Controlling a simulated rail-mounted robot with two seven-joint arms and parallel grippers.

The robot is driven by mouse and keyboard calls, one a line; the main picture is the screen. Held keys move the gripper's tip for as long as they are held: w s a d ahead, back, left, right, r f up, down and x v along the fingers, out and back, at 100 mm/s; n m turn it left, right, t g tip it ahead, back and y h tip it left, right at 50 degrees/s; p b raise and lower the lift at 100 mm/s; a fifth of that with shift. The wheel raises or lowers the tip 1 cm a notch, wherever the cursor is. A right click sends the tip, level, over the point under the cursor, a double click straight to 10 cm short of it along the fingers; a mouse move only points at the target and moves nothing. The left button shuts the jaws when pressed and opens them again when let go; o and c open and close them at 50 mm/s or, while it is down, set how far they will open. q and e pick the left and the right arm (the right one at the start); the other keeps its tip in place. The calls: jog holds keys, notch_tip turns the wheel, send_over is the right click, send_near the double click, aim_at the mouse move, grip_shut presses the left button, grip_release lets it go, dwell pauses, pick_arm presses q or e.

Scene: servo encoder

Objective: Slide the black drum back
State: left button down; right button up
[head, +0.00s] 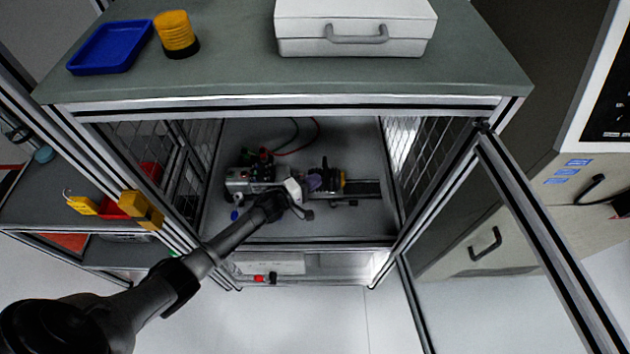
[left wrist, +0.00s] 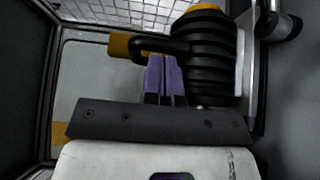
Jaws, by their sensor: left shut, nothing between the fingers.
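The black drum (left wrist: 201,55) is ribbed, with a yellow end and a light disc along one side. In the head view the drum (head: 326,178) sits on the rail mechanism inside the open-fronted enclosure. My left gripper (head: 312,183) reaches in from the left. In the left wrist view its purple fingertips (left wrist: 164,78) are together and empty, just beside the drum's ribbed side. A black curved handle passes right at the fingertips; I cannot tell whether they touch it. My right gripper is not in view.
The rail (head: 362,188) extends right of the drum. A grey motor-like body (head: 240,180) with cables stands at the left. Mesh walls and the metal frame (head: 290,243) bound the enclosure. A white case (head: 355,28) and blue tray (head: 110,46) lie on top.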

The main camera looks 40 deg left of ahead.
aim_at(332, 188)
pick_arm(q)
jog(key=w+d, duration=0.1)
jog(key=d, duration=0.1)
jog(key=w+d+p, duration=0.1)
jog(key=w+d, duration=0.1)
jog(key=shift+w+d, duration=0.2)
jog(key=shift+w, duration=0.05)
jog(key=shift+s, duration=0.1)
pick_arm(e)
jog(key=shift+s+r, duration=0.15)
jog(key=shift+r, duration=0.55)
